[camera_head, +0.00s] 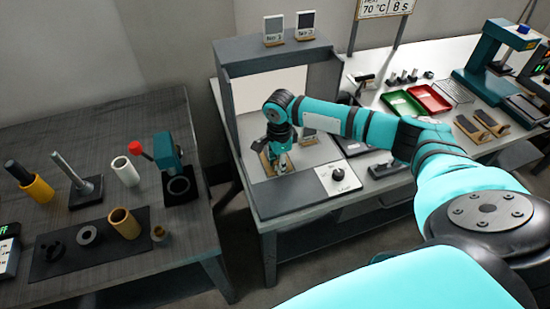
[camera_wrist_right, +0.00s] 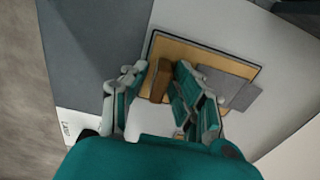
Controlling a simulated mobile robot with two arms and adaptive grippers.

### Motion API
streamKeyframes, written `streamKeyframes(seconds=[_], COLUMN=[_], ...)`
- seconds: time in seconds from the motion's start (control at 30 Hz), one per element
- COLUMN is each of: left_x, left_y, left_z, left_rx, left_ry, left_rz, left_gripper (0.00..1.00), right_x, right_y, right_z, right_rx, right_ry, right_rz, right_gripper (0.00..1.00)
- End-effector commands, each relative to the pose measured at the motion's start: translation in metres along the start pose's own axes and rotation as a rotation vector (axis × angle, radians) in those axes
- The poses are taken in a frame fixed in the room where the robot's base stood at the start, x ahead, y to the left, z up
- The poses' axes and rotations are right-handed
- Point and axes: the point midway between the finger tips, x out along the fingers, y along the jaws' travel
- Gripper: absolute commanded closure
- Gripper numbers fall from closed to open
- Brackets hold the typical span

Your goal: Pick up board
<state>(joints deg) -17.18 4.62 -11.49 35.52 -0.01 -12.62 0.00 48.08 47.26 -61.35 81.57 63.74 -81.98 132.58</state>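In the right wrist view a tan board with a dark edge (camera_wrist_right: 235,66) lies on a light grey surface, with a brown block-like handle (camera_wrist_right: 157,82) standing on it. My right gripper (camera_wrist_right: 161,70) is open, with one finger on each side of the handle. A gap shows on the left of the handle; the right finger is close to it, and I cannot tell if they touch. In the head view my right gripper (camera_head: 281,160) reaches down into a grey booth, and part of the tan board (camera_head: 266,163) shows beside it. My left gripper is not in view.
The grey booth (camera_head: 228,62) has side walls and a top around the gripper. A white panel with a black knob (camera_head: 338,174) is at its front right. Red (camera_head: 428,98) and green (camera_head: 402,103) trays stand farther right. A left table (camera_head: 100,120) holds several cylinders.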

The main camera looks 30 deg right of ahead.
Motion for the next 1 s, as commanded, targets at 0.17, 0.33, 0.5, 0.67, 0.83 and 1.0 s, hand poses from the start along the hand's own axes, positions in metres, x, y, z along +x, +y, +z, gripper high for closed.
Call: streamKeyframes(seconds=[0.17, 0.33, 0.5, 0.67, 0.83, 1.0], left_x=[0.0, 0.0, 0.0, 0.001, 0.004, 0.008], left_y=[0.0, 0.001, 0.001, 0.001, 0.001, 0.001], left_z=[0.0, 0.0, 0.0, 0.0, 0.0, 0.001], left_rx=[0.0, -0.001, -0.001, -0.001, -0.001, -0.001], left_ry=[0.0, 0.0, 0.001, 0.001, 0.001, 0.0], left_rz=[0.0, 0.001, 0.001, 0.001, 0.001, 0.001], left_gripper=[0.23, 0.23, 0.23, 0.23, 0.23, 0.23], right_x=[0.0, -0.001, -0.001, -0.004, -0.018, -0.035], right_y=[0.0, 0.0, 0.0, 0.0, -0.001, 0.011], right_z=[0.0, 0.0, 0.0, 0.0, 0.0, 0.0], right_rx=[0.0, 0.0, 0.0, 0.0, 0.0, -0.003], right_ry=[0.0, 0.0, 0.0, -0.001, -0.001, 0.0], right_rz=[0.0, 0.0, -0.001, -0.001, -0.002, 0.002], right_gripper=[0.98, 1.0, 1.0, 1.0, 1.0, 1.0])
